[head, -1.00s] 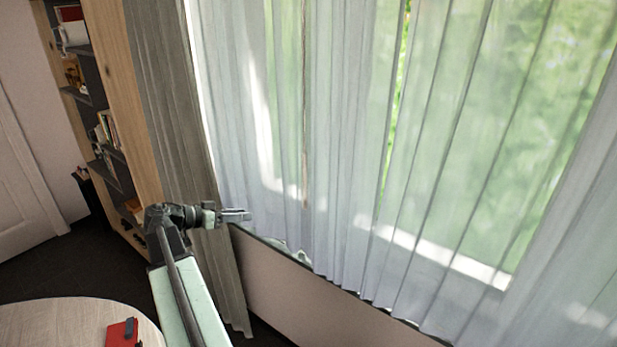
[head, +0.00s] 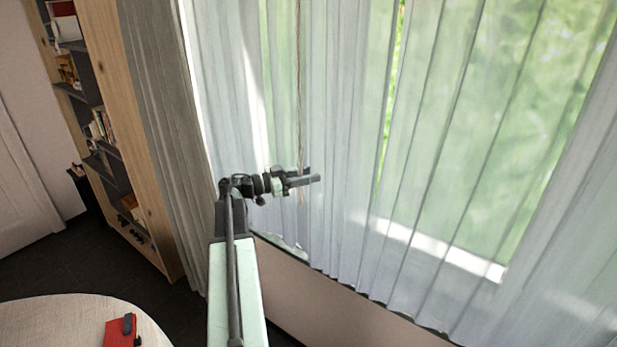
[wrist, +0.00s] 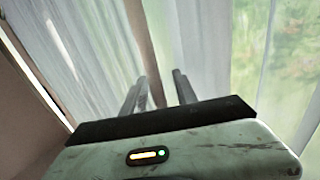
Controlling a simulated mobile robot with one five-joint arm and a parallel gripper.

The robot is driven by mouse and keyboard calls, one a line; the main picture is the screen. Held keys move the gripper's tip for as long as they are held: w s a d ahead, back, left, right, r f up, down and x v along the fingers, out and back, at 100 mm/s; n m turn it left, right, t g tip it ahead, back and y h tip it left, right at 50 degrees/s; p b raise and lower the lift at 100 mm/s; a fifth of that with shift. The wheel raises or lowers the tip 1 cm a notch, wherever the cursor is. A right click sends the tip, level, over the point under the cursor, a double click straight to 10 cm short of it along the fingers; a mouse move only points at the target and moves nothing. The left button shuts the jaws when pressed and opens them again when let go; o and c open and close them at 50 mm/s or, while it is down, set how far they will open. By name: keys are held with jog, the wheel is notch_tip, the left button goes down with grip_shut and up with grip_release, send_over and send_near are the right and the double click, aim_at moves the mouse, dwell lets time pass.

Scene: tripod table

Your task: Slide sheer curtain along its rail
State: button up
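The sheer curtain (head: 350,130) hangs in pale folds across the window. It also fills much of the wrist view (wrist: 205,50). Its rail is out of view. A thin brown wand or cord (head: 299,90) hangs in front of the folds, and a brownish strip (wrist: 145,45) shows beyond the fingers in the wrist view. My gripper (head: 312,178) points right, near the lower part of the wand. I cannot tell whether my gripper touches the curtain or wand.
A grey drape (head: 165,130) hangs left of the sheer curtain. A wooden bookcase (head: 145,140) stands further left. A round pale table (head: 60,312) with a red object (head: 120,330) is at bottom left. Dark floor (head: 50,265) shows between the table and bookcase.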

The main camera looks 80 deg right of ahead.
grip_shut()
dwell(1.4)
